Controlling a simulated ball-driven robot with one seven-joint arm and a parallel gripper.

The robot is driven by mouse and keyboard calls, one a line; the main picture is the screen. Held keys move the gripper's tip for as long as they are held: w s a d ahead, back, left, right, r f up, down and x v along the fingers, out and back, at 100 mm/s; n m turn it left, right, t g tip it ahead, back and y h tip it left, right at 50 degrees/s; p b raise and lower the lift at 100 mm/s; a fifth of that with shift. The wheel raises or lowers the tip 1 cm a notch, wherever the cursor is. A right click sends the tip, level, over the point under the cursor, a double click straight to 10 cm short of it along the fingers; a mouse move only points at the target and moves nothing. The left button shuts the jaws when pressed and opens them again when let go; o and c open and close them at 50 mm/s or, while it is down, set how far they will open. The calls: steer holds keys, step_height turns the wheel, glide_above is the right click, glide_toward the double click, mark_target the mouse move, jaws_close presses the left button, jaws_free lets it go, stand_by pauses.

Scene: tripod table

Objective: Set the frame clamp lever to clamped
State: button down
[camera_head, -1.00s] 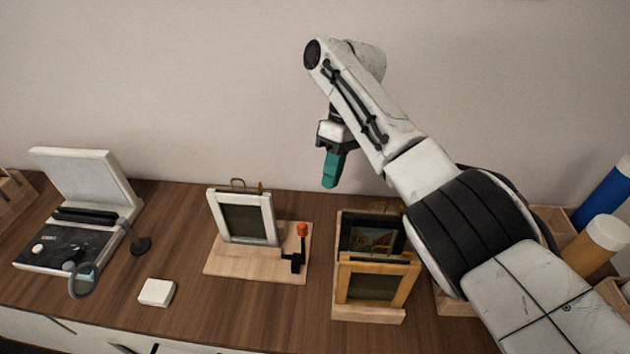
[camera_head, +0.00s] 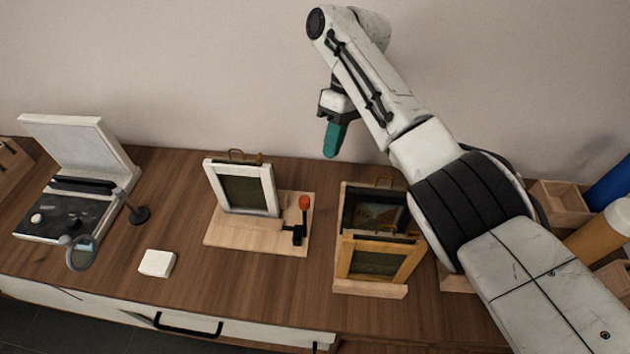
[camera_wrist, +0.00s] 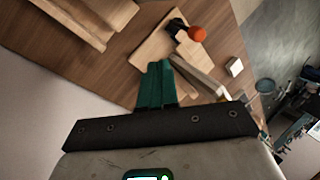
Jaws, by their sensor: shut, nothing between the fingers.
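The frame clamp lever (camera_head: 304,205) has an orange-red knob on a black upright arm and a black base. It stands at the right end of a pale wooden board (camera_head: 240,238). A white-edged frame (camera_head: 242,188) stands upright on that board, left of the lever. In the wrist view the orange knob (camera_wrist: 197,34) and its black mount show beyond the fingertips. My gripper (camera_head: 332,146) has teal fingers and hangs in the air above and behind the lever, apart from it. It is shut and empty; the fingers (camera_wrist: 157,85) lie together in the wrist view.
A wooden rack (camera_head: 372,287) with framed pictures stands right of the clamp board. A white block (camera_head: 157,263) lies to the left. An open white-lidded device (camera_head: 75,160) and a magnifier (camera_head: 80,254) stand further left. Bare tabletop lies around the board.

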mark_target(305, 218)
steer(key=s+a+f+p, duration=0.3)
steer(key=s+f, duration=0.2)
steer(key=s, duration=0.1)
steer(key=shift+f+p, duration=0.35)
steer(key=shift+f, duration=0.05)
steer(key=shift+a, duration=0.15)
